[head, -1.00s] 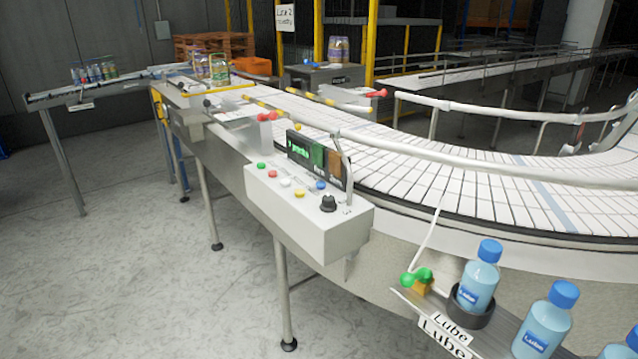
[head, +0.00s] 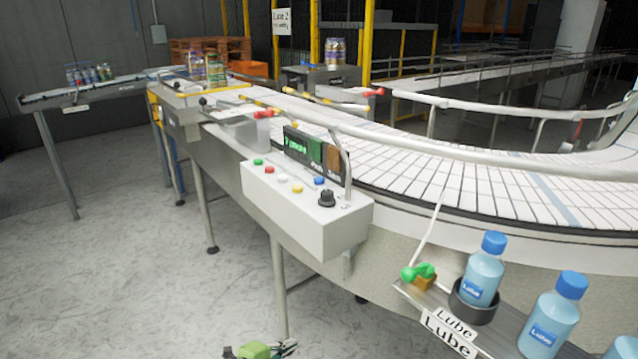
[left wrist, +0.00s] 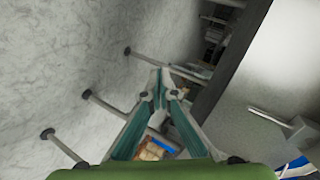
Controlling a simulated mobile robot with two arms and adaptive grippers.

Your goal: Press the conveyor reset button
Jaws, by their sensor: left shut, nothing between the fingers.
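The grey control box (head: 305,212) is mounted on the near side of the conveyor in the head view. Its sloped top has a green button (head: 258,162), a red button (head: 269,170), a white button (head: 283,178), a yellow button (head: 297,190), a blue button (head: 319,181) and a black knob (head: 326,197). I cannot read which button is reset. My left gripper (head: 288,346) is at the bottom edge, below and apart from the box. In the left wrist view its fingers (left wrist: 159,76) are shut and empty. My right gripper is out of view.
A display (head: 310,152) and a curved rail (head: 420,152) rise behind the buttons. Conveyor legs (head: 279,290) stand below. The floor at left is clear.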

